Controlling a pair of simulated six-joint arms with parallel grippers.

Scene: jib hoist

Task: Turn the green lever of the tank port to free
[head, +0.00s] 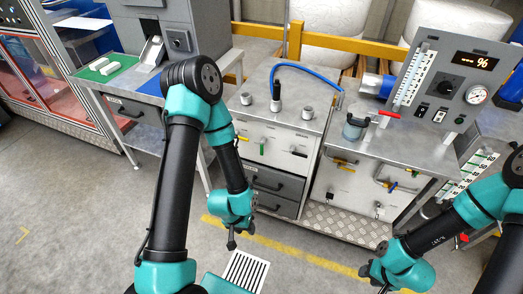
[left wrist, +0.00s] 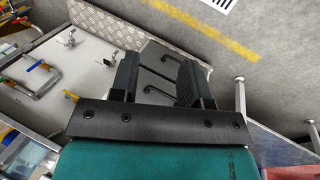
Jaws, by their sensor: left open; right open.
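The green lever (head: 262,148) is a small handle on the upper front of the middle cabinet (head: 245,160). I cannot make out the green lever in the left wrist view. My left gripper (head: 232,241) hangs below and in front of this cabinet, apart from the lever. In the left wrist view its two black fingers (left wrist: 157,82) are open with nothing between them. My right gripper (head: 381,286) is at the bottom right, open and away from the levers.
Ports and a blue hose (head: 310,70) are on top of the middle cabinet, with dark drawers (head: 275,182) below. A right-hand bench (head: 400,150) carries a gauge panel (head: 455,75) and a red-handled valve (head: 387,113). Chequer plate (head: 345,222) and open floor lie in front.

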